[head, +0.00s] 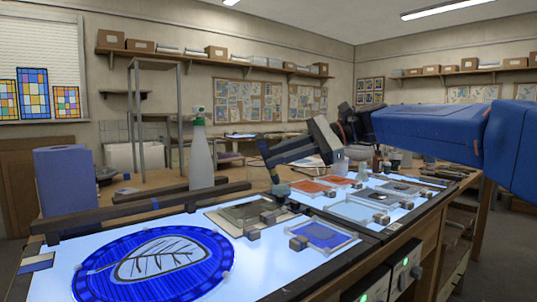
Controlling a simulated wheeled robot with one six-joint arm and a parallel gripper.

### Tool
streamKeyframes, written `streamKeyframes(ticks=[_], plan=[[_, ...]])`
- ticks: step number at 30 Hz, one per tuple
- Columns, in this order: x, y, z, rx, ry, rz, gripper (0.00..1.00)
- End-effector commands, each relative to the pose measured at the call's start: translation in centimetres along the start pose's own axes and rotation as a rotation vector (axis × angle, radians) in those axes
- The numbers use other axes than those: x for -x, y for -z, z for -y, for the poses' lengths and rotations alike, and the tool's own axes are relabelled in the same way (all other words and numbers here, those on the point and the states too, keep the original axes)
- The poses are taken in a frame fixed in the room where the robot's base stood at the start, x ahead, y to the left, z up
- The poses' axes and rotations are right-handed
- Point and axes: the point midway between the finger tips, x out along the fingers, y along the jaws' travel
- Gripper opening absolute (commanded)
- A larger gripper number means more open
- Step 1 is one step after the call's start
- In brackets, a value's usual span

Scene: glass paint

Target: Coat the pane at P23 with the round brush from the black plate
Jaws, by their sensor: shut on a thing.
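My gripper (270,156) is above the lit table, left of my blue arm, its fingers pointing left. It is shut on a thin dark upright tool, apparently the brush (273,176), whose lower end hangs near the back of the panes. The brush tip is too small to tell its shape or paint. Several framed panes lie on the table: a blue pane (322,234), a grey-brown pane (250,214), a red-orange pane (312,187) and a pale pane (358,211). No P23 label is readable, and I cannot make out the black plate.
A large blue round glass (155,264) with a leaf drawing fills the front left. A spray bottle (201,158) and a blue paper roll (65,180) stand behind it. Dark rails (140,210) border the lit surface. Small grey blocks sit beside the panes.

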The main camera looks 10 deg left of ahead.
Motion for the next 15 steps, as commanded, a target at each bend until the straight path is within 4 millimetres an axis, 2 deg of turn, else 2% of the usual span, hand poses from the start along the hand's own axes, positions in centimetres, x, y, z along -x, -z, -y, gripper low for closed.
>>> streamKeyframes(ticks=[8, 15], plan=[[-1.3, 3.0, -2.3, -0.002, -0.001, 0.0, 0.0], [-4.4, 0.8, -3.6, 0.002, -0.003, 0.002, 0.0]])
